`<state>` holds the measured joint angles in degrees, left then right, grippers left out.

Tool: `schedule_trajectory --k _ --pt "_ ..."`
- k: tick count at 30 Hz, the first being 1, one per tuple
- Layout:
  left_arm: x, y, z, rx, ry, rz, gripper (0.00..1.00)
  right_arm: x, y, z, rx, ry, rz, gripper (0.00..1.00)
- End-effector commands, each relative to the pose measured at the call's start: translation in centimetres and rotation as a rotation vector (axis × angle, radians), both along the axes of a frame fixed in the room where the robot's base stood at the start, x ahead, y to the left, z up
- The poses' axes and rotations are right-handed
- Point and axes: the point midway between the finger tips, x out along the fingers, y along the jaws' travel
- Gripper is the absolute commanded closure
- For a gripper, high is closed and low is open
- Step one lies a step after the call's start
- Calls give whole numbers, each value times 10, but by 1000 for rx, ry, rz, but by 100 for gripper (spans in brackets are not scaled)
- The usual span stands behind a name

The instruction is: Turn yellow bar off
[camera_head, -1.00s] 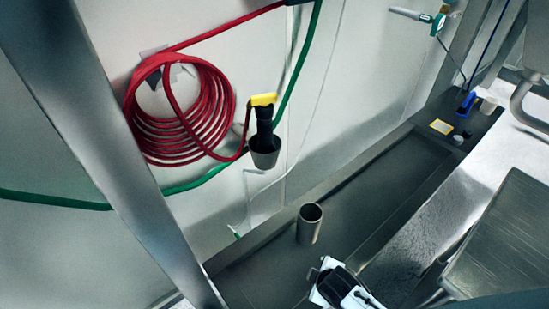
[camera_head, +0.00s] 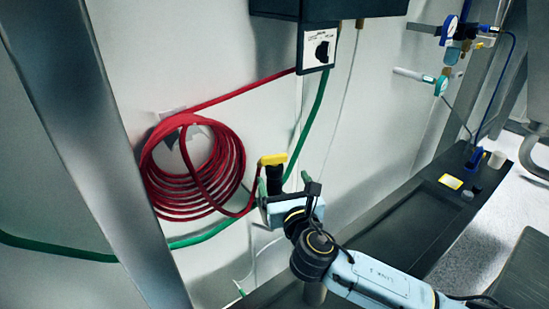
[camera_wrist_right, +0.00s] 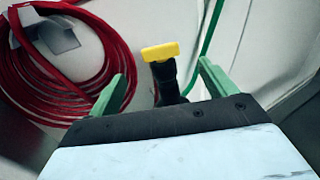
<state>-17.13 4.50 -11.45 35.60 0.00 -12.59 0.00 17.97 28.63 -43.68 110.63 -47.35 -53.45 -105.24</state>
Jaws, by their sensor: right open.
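The yellow bar (camera_head: 273,159) sits on top of a black valve body (camera_head: 274,180) at the end of the red hose, in front of the wall. It lies roughly level, tilted slightly up to the right. In the right wrist view the yellow bar (camera_wrist_right: 160,51) shows above the black valve neck (camera_wrist_right: 165,78), between the green fingers. My right gripper (camera_head: 284,185) is open, with one finger on each side of the valve and apart from the yellow bar. The lower valve is hidden behind the gripper. My left gripper is not in view.
A coiled red hose (camera_head: 190,170) hangs on the wall left of the valve, and a green hose (camera_head: 312,125) runs behind it. A dark control box (camera_head: 317,48) is above. A metal post (camera_head: 105,150) stands at the left. Gauges and a green-ended nozzle (camera_head: 440,86) are at upper right.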

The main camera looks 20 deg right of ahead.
Motion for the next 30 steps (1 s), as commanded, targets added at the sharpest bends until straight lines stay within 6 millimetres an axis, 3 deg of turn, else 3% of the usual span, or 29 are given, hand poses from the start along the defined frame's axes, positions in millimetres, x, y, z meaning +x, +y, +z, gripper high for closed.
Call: schedule_trajectory --k 9,15,21,30 --pt "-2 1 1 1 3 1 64 65 -4 1 3 0 -2 16" --pt "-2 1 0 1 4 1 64 91 -6 0 4 1 -1 16" --pt "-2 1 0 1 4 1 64 102 -7 0 5 2 0 16" --pt "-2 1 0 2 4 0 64 103 -7 0 5 2 0 18"
